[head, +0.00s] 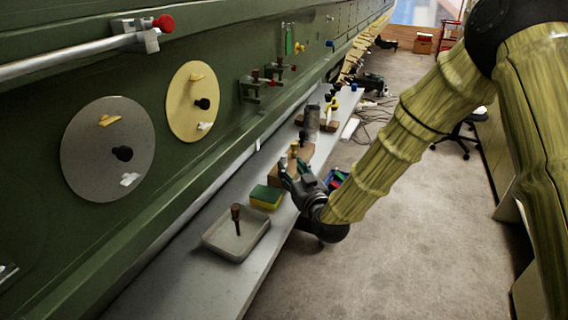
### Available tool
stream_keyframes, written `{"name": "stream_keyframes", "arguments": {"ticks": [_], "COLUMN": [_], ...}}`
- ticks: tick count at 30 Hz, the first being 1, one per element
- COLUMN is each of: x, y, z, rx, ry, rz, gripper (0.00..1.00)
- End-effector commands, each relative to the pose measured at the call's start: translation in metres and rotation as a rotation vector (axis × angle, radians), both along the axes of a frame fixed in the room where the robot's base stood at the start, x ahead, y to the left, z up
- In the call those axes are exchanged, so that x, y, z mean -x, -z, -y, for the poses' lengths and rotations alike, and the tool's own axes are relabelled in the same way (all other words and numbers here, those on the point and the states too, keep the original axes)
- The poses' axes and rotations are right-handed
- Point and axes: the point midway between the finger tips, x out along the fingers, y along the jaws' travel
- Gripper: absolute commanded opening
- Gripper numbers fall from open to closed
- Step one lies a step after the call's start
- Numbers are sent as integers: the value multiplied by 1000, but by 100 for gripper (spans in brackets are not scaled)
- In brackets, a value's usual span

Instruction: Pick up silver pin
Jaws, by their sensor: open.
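My gripper (293,170) is at the right edge of the narrow grey shelf, beside a wooden block (306,151). It is open and its fingers point away and slightly left. A small brass-coloured upright piece (294,148) stands at the block, close to the fingertips; I cannot tell whether they touch it. A dark grey cylinder (312,118) stands farther back on a brown base. I cannot clearly make out a silver pin; the gripper hides part of the block.
The grey shelf (190,285) runs along the green fuselage panel (215,150). A grey tray (223,246) with a brown-handled tool and a yellow-green sponge (266,197) are nearer. Clamps protrude from the panel.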

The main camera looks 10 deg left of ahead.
Motion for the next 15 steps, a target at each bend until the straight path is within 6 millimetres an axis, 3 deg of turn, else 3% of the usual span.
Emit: {"name": "stream_keyframes", "arguments": {"ticks": [15], "x": [-41], "y": [-5], "z": [-25], "rx": [0], "ry": [0], "rz": [-1], "gripper": [43]}}
